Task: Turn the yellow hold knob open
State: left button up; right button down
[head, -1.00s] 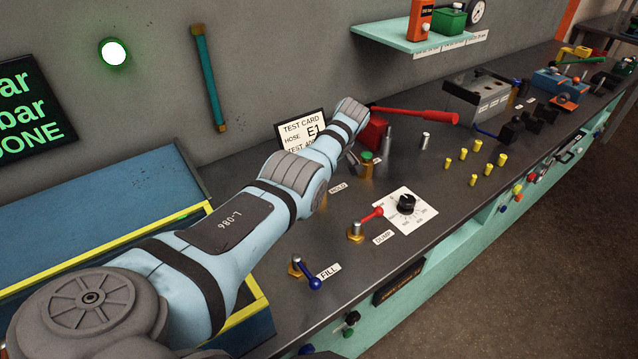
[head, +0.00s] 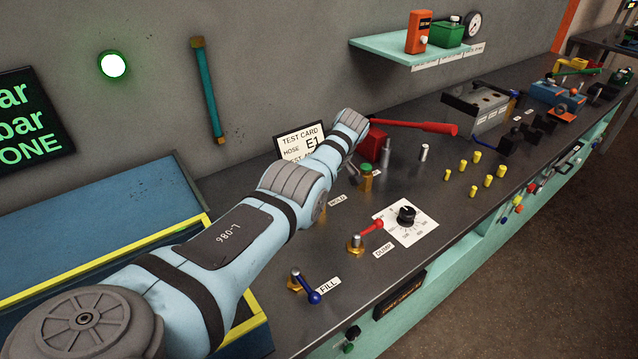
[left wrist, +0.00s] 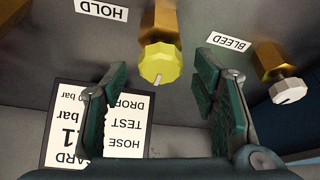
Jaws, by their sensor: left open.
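The yellow hold knob (left wrist: 159,62) shows in the left wrist view on a brass valve body, beside the HOLD label (left wrist: 102,9). It has a pale mark on its lower rim. My left gripper (left wrist: 157,88) is open. One green-padded finger is on each side of the knob, with gaps between, and I see no contact. In the head view the HOLD label (head: 337,200) lies right of my left arm. The arm hides the knob and most of the gripper there. My right gripper is not in view.
A white bleed knob (left wrist: 288,91) is right of the gripper. A test card (left wrist: 95,125) stands close by. The red dump lever (head: 371,229), blue fill lever (head: 309,291), black dial (head: 407,214) and long red handle (head: 415,126) are on the bench.

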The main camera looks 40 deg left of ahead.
pick_arm(q)
jog(key=v, duration=1.2)
